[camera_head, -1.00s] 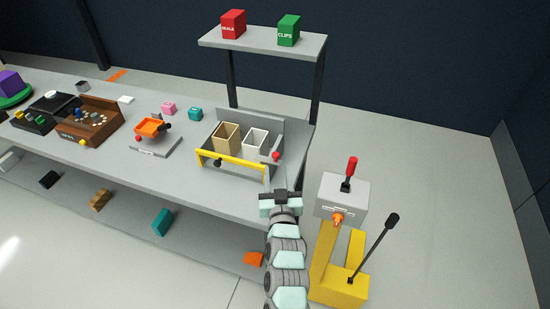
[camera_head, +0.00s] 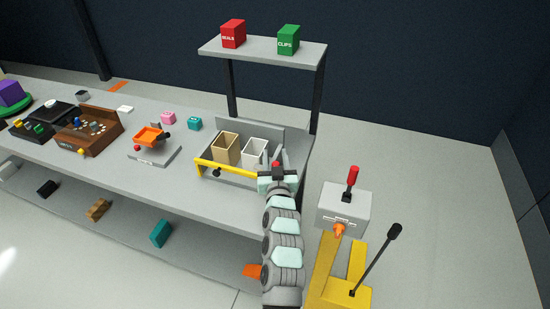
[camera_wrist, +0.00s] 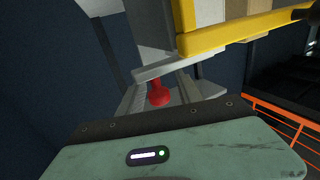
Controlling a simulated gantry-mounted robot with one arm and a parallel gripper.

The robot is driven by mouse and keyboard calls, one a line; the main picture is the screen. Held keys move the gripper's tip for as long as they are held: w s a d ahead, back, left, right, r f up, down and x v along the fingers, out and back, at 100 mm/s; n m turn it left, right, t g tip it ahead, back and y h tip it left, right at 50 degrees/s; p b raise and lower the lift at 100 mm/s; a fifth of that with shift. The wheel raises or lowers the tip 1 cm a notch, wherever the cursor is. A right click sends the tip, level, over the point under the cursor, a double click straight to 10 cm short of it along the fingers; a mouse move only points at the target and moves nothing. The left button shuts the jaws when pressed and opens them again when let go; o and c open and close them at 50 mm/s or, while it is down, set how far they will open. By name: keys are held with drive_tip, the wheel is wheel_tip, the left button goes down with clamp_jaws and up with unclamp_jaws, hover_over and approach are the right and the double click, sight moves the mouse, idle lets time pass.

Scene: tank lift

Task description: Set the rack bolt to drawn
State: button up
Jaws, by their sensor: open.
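The rack (camera_head: 215,178) is a grey tray with a yellow front bar (camera_head: 230,169), on the right end of the bench. It holds a tan bin (camera_head: 226,149) and a white bin (camera_head: 254,153). A red knob (camera_wrist: 158,93), which I take as the rack bolt's handle, shows ahead of my gripper in the wrist view. In the head view my gripper (camera_head: 278,172) is at the rack's right end and covers most of the knob. My gripper is open. I cannot tell whether the knob is between the fingers or touching them. The bolt's shaft is mostly hidden.
A raised shelf (camera_head: 265,52) with a red box (camera_head: 233,33) and a green box (camera_head: 288,39) stands behind the rack. A grey box with a red lever (camera_head: 351,184) and a yellow stand (camera_head: 340,290) with a black-knobbed lever (camera_head: 376,258) are to the right.

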clamp_jaws()
idle(0.4)
idle(1.0)
